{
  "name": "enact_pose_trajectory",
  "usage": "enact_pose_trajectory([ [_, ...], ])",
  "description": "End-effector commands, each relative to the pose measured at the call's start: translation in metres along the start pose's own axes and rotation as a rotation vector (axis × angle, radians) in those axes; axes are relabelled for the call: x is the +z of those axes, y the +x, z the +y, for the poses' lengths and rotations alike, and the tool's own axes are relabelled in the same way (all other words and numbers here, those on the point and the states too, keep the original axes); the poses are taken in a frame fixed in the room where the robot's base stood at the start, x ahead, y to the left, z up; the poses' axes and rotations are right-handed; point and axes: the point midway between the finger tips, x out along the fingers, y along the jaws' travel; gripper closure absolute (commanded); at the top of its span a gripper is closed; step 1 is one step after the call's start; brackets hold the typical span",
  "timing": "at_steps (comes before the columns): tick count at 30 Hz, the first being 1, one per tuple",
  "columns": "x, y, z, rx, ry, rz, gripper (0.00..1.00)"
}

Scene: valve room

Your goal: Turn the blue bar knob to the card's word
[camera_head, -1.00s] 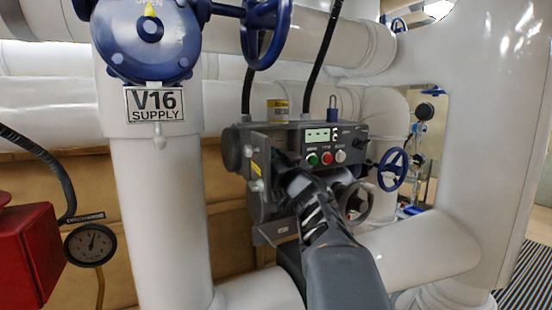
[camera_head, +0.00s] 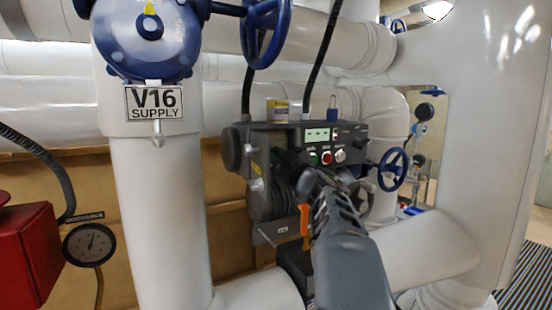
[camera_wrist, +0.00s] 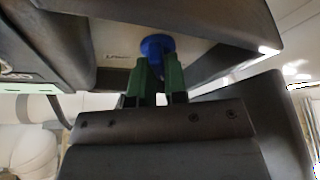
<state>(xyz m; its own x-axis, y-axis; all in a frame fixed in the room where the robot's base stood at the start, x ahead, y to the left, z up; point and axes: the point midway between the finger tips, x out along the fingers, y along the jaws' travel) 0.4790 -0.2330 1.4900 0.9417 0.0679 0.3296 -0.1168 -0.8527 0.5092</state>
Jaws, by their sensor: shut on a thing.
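The blue bar knob (camera_wrist: 155,43) shows in the wrist view on the pale underside or face of a dark unit. The two green fingers of my gripper (camera_wrist: 158,65) are closed on it from both sides. The fingers cover part of the knob, so its pointing direction cannot be told. In the head view my arm and gripper reach the grey control box (camera_head: 262,190) and hide the knob. A small yellowish card (camera_head: 277,109) stands on top of the box; its word is too small to read.
The box carries a small display (camera_head: 317,135) and several push buttons. An orange part (camera_head: 304,220) is beside my wrist. A blue handwheel (camera_head: 392,169) is to the right. The V16 supply pipe (camera_head: 160,220) stands left; a thick white pipe (camera_head: 480,140) stands right.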

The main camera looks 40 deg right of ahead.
Motion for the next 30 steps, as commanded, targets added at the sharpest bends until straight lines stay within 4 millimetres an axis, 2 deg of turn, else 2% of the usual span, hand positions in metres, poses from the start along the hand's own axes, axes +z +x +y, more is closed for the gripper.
enact_pose_trajectory([
  [15,0.0002,0.0002,0.0014,-0.15,-0.36,-0.001,1.0],
  [30,0.0,0.0001,0.0011,-0.197,-0.473,-0.001,1.0],
])
